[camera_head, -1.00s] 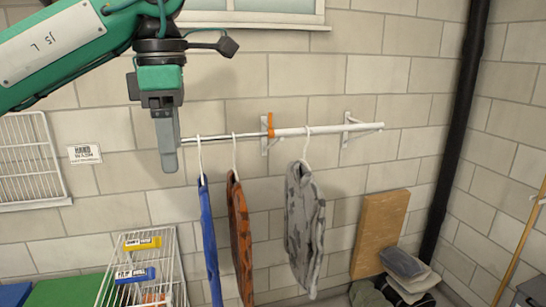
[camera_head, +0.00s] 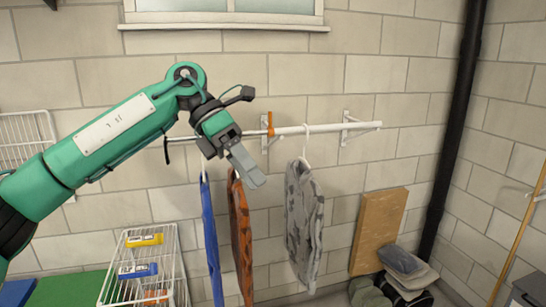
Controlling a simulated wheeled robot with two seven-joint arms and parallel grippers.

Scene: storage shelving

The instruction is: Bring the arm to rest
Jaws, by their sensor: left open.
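My left arm comes in from the left in the head view, its forearm sloping up to a bent wrist. My left gripper (camera_head: 248,167) points down and to the right, in front of the rail and the orange-brown garment's hanger. Its jaws are open, with nothing seen between them. I cannot tell its exact distance from the hanger. My right gripper is out of the picture.
A white wall rail (camera_head: 350,125) holds a blue garment (camera_head: 211,240), an orange-brown garment (camera_head: 240,235) and a grey patterned garment (camera_head: 304,225). A wire basket (camera_head: 143,272) stands lower left. A brown board (camera_head: 378,230) leans on the wall at right.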

